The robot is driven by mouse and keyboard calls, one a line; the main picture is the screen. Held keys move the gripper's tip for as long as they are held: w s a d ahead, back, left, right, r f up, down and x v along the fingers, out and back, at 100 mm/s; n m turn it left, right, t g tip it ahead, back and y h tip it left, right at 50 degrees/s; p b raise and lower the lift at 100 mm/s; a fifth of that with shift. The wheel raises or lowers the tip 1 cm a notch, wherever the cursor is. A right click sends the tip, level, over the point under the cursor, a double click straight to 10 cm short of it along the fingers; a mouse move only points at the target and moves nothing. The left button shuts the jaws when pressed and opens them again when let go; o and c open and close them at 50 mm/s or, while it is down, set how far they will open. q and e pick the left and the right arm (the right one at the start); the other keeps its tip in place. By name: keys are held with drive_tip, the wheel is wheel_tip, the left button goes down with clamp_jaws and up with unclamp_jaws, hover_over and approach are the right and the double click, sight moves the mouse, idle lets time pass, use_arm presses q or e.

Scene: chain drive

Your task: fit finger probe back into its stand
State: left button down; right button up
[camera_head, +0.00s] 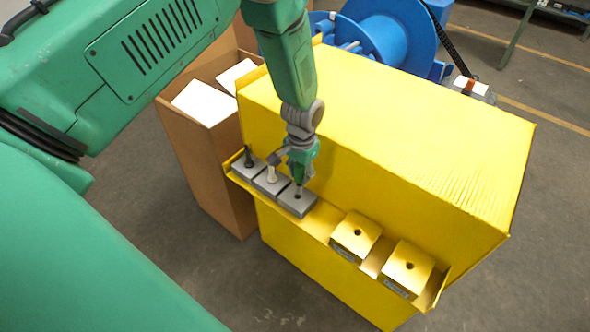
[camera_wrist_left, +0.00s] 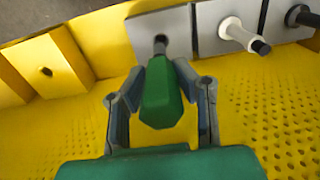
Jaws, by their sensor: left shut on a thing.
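The finger probe has a green handle and a dark tip; it shows in the wrist view (camera_wrist_left: 162,95) and in the head view (camera_head: 301,172). My left gripper (camera_head: 296,158) is shut on its handle, with one finger on each side in the wrist view (camera_wrist_left: 160,88). The probe's dark tip is at the hole of the grey stand block (camera_head: 297,202), the nearest of three in a row, also in the wrist view (camera_wrist_left: 186,28). I cannot tell how deep the tip sits. My right gripper is not in view.
A white-handled peg (camera_head: 271,174) and a black peg (camera_head: 248,157) stand in the neighbouring grey blocks. Two yellow blocks with holes (camera_head: 355,236) (camera_head: 408,268) sit along the same ledge. A tall yellow box (camera_head: 400,120) rises behind it. A brown carton (camera_head: 200,150) stands left.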

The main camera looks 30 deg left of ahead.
use_arm(q)
drive_tip(key=shift+d+f, duration=0.3)
drive_tip(key=shift+d, duration=0.2)
drive_tip(key=shift+a+f, duration=0.25)
drive_tip(key=shift+a, duration=0.85)
drive_tip(key=shift+a+f, duration=0.1)
drive_tip(key=shift+a, duration=0.15)
drive_tip(key=shift+d+r, duration=0.2)
drive_tip(key=shift+d, duration=0.65)
drive_tip(key=shift+d+r, duration=0.15)
drive_tip(key=shift+d, duration=0.7)
drive_tip(key=shift+a+f, duration=0.25)
drive_tip(key=shift+a, duration=0.45)
drive_tip(key=shift+d+r, duration=0.2)
drive_tip(key=shift+d, duration=0.45)
drive_tip(key=shift+a+f, duration=0.1)
drive_tip(key=shift+a, duration=0.55)
drive_tip(key=shift+a+f, duration=0.1)
drive_tip(key=shift+a, duration=0.6)
drive_tip(key=shift+d, duration=0.1)
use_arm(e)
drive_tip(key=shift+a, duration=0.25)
